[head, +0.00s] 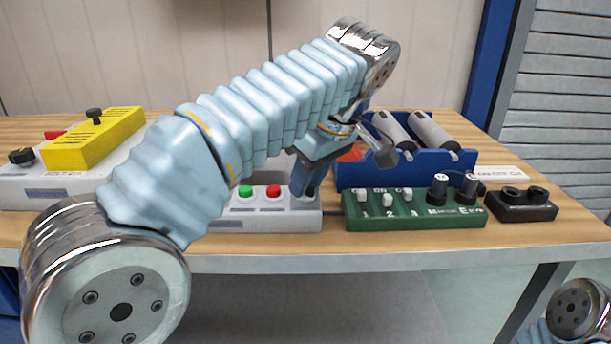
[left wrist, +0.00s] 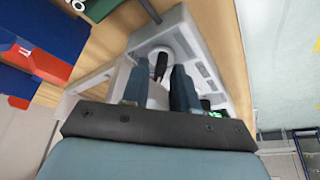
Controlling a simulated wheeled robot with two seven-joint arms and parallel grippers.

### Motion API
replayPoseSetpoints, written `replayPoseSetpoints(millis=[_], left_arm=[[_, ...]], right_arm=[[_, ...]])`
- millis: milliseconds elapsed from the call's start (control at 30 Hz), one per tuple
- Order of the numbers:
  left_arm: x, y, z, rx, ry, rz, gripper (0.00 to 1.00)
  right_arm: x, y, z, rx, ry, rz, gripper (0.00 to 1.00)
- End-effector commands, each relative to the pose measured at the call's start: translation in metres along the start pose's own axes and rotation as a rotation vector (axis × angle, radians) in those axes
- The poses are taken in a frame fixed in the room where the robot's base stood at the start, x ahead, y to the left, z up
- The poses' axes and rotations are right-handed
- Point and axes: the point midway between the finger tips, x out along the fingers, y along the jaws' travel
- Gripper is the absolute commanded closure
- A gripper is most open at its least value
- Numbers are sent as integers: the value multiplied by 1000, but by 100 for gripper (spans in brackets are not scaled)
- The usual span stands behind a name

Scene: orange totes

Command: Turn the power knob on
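The power knob (left wrist: 160,65) shows in the left wrist view as a dark, narrow handle on a round base, set in a light grey control box (left wrist: 183,28). In the head view the grey box (head: 300,222) stands on the table with a green button (head: 245,191) and a red button (head: 273,191); my gripper largely hides the knob there. My left gripper (left wrist: 159,88) is open, pointing down at the box, with the knob appearing between its two fingers and gaps on both sides. It also shows in the head view (head: 303,190). My right gripper is out of view.
A green switch box (head: 415,221) with white switches and dark knobs stands right of the grey box. Behind it is a blue holder (head: 400,177) with grey cylinders. A black two-hole block (head: 520,212) is at the right. A yellow box (head: 92,140) stands at the left.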

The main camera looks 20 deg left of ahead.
Motion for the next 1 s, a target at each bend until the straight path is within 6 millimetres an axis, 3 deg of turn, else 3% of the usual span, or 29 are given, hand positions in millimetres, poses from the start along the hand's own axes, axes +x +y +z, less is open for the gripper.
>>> replayPoseSetpoints(millis=[33, 167, 633, 1000], left_arm=[[0, 0, 0, 0, 0, 0, 80], [0, 0, 0, 0, 0, 0, 100], [0, -1, 0, 49, -1, 21, 100], [0, -3, -1, 299, -2, 128, 100]], right_arm=[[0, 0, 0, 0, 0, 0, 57], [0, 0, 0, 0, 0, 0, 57], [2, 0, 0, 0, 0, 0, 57], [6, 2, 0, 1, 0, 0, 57]])
